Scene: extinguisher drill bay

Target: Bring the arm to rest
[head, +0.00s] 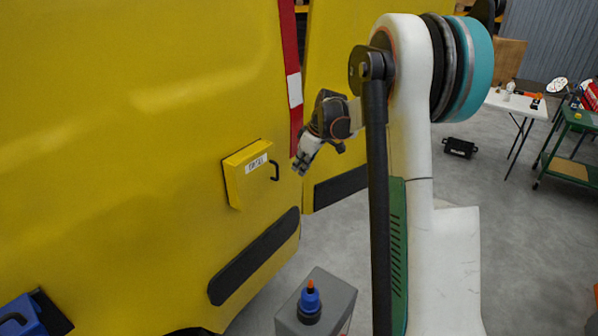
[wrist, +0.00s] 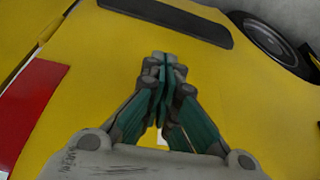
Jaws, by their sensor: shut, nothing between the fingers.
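My gripper (head: 300,165) shows in the head view at the end of my arm, in front of the yellow vehicle side (head: 140,100). It hangs to the right of a small yellow box (head: 247,178) with a white label and a dark handle. In the wrist view my gripper (wrist: 163,60) has its fingers closed together, with nothing held, and yellow vehicle surface behind them. My arm is bent, with the upper part raised and the wrist pointing down to the left.
A grey stand (head: 315,309) with a blue and orange object (head: 310,302) is below my gripper. A white table (head: 520,104), a green cart (head: 572,150) and a black case (head: 460,147) are at the right. Grey floor is clear between them and my arm.

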